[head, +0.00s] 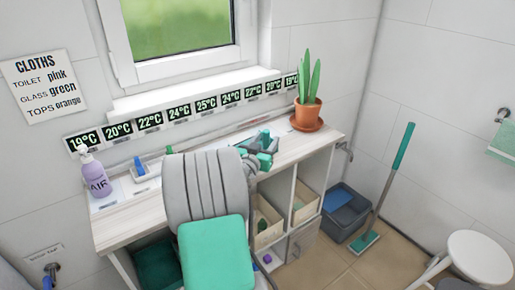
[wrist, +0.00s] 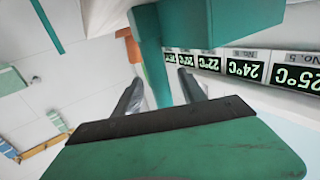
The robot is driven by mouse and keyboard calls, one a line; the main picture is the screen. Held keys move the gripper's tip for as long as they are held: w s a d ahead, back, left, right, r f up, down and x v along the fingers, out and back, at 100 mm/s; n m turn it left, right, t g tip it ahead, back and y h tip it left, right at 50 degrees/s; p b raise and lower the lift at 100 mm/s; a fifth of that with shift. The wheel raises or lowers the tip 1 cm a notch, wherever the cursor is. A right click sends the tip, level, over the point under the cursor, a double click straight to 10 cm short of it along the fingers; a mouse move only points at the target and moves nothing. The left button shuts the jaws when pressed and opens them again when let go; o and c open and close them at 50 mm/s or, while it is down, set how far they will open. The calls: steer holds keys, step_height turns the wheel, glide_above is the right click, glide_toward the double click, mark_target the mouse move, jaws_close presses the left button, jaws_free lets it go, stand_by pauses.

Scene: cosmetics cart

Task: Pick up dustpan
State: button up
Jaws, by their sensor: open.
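The teal dustpan (wrist: 210,20) is close in front of my gripper (wrist: 160,77) at the top of the wrist view. Its narrower teal part (wrist: 150,48) runs down between my two grey fingers. The fingers stand apart, and I see no clear contact with it. In the head view my gripper (head: 264,153) is over the countertop, left of the potted plant. Teal pieces there overlap, so the dustpan's outline is partly hidden by my gripper.
A potted plant (head: 307,111) stands at the counter's right end. A lilac bottle (head: 94,174) stands at its left end. Temperature labels (head: 205,102) line the wall behind. A white stool (head: 478,256) is at right.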

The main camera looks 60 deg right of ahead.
steer(key=shift+c, duration=0.3)
jaws_close()
stand_by(1.1)
